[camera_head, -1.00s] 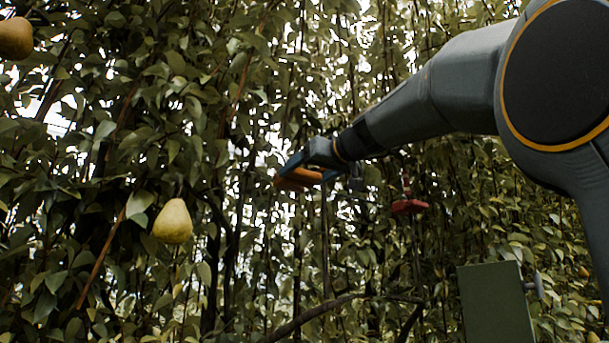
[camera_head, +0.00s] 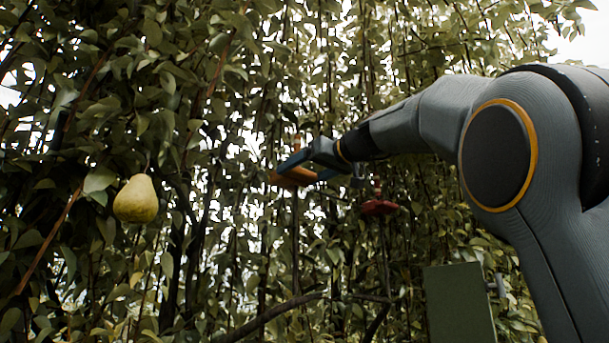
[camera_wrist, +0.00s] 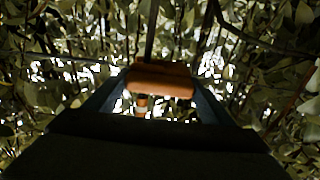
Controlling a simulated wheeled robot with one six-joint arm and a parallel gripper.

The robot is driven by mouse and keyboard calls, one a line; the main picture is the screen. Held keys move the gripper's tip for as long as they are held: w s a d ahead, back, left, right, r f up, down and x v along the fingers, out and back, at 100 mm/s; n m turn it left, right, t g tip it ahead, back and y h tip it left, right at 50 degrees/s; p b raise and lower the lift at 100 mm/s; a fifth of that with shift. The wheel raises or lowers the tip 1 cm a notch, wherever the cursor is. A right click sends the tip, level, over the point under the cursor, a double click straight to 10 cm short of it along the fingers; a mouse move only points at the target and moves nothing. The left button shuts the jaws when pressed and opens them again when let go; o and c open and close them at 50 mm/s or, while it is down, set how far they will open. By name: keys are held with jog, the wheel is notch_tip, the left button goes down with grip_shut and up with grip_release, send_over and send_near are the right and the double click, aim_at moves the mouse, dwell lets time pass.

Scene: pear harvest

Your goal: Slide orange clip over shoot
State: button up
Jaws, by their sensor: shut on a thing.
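My gripper (camera_head: 304,167) is shut on the orange clip (camera_head: 290,179), with blue fingers on either side of it. In the wrist view the clip (camera_wrist: 160,82) lies crosswise between the two dark fingers of my gripper (camera_wrist: 158,88). A thin dark upright shoot (camera_wrist: 151,35) meets the clip's far edge there, a little left of its middle. A small orange and white band (camera_wrist: 141,104) shows just on the near side of the clip. In the head view a stem (camera_head: 295,222) runs down below the clip. I cannot tell whether the clip is around the shoot or only beside it.
A red clip-like piece (camera_head: 380,207) sits on another stem right of my gripper. A yellow pear (camera_head: 136,200) hangs at the left. A green-grey panel (camera_head: 459,303) stands at the lower right. Dense leaves and a slanting branch (camera_head: 268,317) surround the space.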

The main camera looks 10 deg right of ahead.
jog(key=shift+d, duration=0.15)
jog(key=o, duration=1.3)
jog(key=shift+w, duration=0.1)
jog(key=shift+c, duration=0.2)
jog(key=shift+o, duration=1.3)
jog(key=shift+d, duration=0.2)
jog(key=shift+a, duration=0.15)
jog(key=b+v, duration=0.3)
jog(key=v, duration=0.5)
jog(key=shift+b, duration=0.4)
